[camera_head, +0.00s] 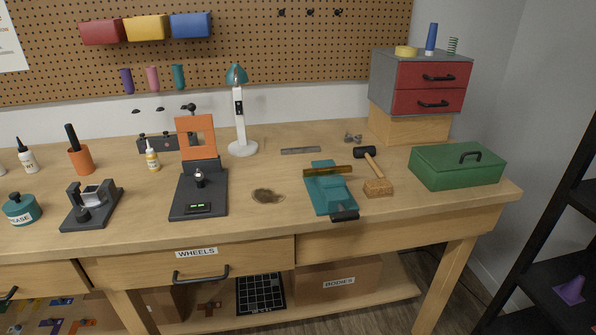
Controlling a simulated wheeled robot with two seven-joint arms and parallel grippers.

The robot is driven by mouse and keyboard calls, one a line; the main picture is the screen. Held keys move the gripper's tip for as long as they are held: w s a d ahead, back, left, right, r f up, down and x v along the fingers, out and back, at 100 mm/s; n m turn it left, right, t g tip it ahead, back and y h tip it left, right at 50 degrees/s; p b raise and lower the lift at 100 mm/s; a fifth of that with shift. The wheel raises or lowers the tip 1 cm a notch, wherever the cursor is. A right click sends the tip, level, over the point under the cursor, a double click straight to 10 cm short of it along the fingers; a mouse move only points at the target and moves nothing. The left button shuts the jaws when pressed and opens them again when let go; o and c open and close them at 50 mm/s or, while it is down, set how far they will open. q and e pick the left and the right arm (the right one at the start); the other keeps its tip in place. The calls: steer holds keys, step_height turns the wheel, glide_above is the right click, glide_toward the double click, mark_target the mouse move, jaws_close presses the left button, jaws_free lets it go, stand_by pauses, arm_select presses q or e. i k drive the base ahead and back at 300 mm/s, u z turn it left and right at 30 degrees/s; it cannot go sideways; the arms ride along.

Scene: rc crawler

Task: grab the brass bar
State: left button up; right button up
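The brass bar (340,170) is a thin, dark-gold bar. It lies crosswise on the teal vise (331,195), near the vise's back end on the workbench. I cannot tell whether the jaws clamp it. Neither of my grippers shows in the head view.
A black-headed mallet (364,153) and a wooden block (378,187) are right of the vise. A green toolbox (455,166) stands farther right. The bench (270,225) is clear in front of the vise.

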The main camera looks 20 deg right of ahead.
mark_target(348, 169)
steer(key=u, duration=1.6)
steer(key=k, duration=0.85)
steer(key=z, duration=1.7)
steer(key=i, duration=0.35)
steer(key=z, duration=0.05)
